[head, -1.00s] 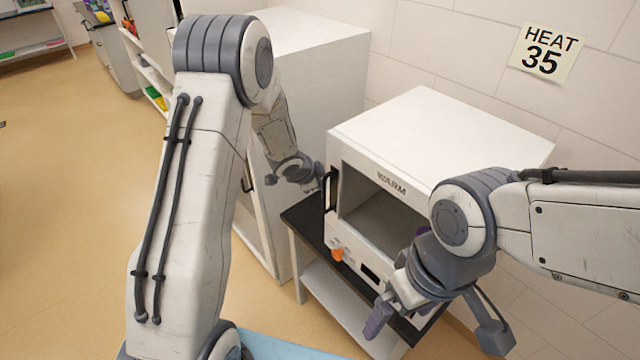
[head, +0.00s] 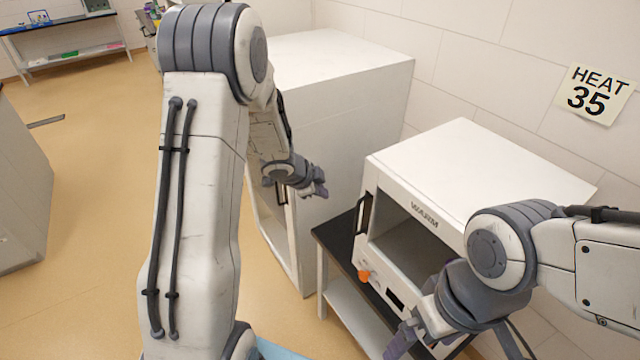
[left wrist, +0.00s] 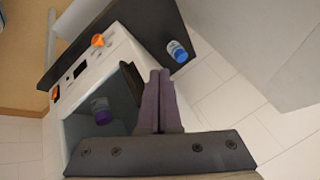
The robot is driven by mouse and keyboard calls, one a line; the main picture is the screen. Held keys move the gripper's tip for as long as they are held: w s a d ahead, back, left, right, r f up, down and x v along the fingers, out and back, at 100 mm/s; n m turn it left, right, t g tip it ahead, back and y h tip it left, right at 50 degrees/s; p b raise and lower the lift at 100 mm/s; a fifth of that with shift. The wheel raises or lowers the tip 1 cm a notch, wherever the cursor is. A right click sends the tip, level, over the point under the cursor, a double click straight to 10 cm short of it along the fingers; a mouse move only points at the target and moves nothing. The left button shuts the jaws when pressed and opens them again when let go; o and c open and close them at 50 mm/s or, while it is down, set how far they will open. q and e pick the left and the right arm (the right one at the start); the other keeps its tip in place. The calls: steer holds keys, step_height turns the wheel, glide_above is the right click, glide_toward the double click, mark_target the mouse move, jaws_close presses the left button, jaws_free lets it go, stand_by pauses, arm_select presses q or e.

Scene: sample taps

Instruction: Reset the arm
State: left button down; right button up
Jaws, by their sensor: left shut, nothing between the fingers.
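My left gripper (head: 319,187) is shut and empty. In the head view it hangs in front of the tall white cabinet, left of the white warmer (head: 475,175) and apart from it. In the left wrist view its fingers (left wrist: 160,90) are together, with the warmer (left wrist: 120,48) behind them. My right gripper (head: 398,345) is low in front of the warmer, partly cut off by the frame edge; its jaw opening is unclear. The warmer stands open, with a purple-capped bottle (left wrist: 102,112) inside. A blue-capped bottle (left wrist: 178,53) is on the black top beside it.
The tall white cabinet (head: 345,80) stands behind my left arm. The warmer rests on a black-topped stand (head: 335,240) and has an orange knob (head: 364,277). A HEAT 35 sign (head: 595,93) is on the wall. Open floor (head: 90,180) lies to the left.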

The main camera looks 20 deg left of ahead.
arm_select(q)
steer(key=s+d+r+n+y+b, duration=0.25)
steer(key=s+d+b, duration=0.35)
steer(key=d, duration=0.3)
steer(key=s+d+f+n+g+b, duration=0.1)
steer(key=s+d+g+b, duration=0.1)
steer(key=s, duration=0.7)
steer(key=s+d+f+n+g+b, duration=0.1)
steer(key=s+d, duration=0.3)
steer(key=s, duration=0.5)
steer(key=s+d+f+n+g+h+b, duration=0.1)
steer(key=s+d+g+b, duration=0.1)
steer(key=s, duration=0.7)
steer(key=shift+s+d+f+g+b, duration=0.4)
steer(key=shift+g+b, duration=0.35)
steer(key=shift+g, duration=0.15)
